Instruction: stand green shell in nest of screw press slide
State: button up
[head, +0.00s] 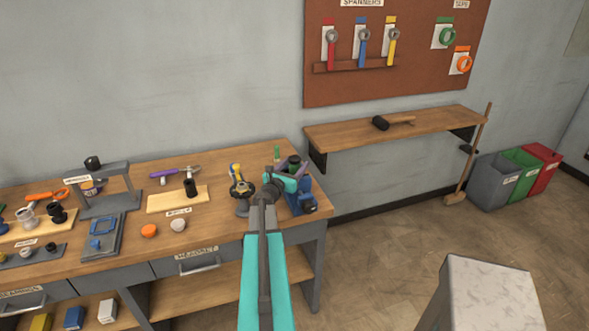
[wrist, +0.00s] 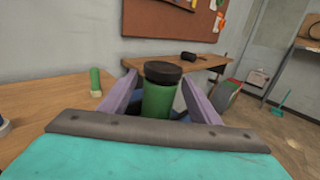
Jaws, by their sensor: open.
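A green cylinder with a black cap, which looks to be the green shell (head: 294,165), stands upright at the right end of the bench by a blue vise-like device. In the wrist view the green shell (wrist: 159,98) stands between the purple fingers of my open gripper (wrist: 158,92), with its lower end hidden. I cannot tell whether a finger touches it. My gripper (head: 290,169) shows small in the head view. The screw press (head: 106,185) is a grey frame with a black knob on the left of the bench.
The blue device (head: 303,203) is beside my gripper. A yellow-and-grey tool (head: 240,188) stands left of my arm. A slim green cylinder (head: 277,153) stands behind. A wooden board (head: 177,199) with a black piece lies between press and arm. Orange and grey caps sit ahead of it.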

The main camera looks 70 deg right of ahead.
aim_at(295, 158)
jog(key=shift+c, duration=0.5)
jog(key=c, duration=1.2)
jog(key=shift+r, duration=0.15)
jog(key=shift+c, duration=0.2)
jog(key=shift+r+b, duration=0.85)
jog(key=shift+r, duration=0.75)
jog(key=a+r+b, duration=0.1)
jog(key=a+b, duration=0.1)
jog(key=a, duration=1.1)
jog(key=shift+a+r, duration=0.3)
jog(key=shift+w+a+r+p, duration=0.1)
jog(key=shift+a+p, duration=0.15)
jog(key=shift+p, duration=0.75)
jog(key=a+p, duration=0.1)
jog(key=p, duration=0.3)
jog(key=shift+a+p, duration=0.1)
jog(key=shift+p, duration=0.3)
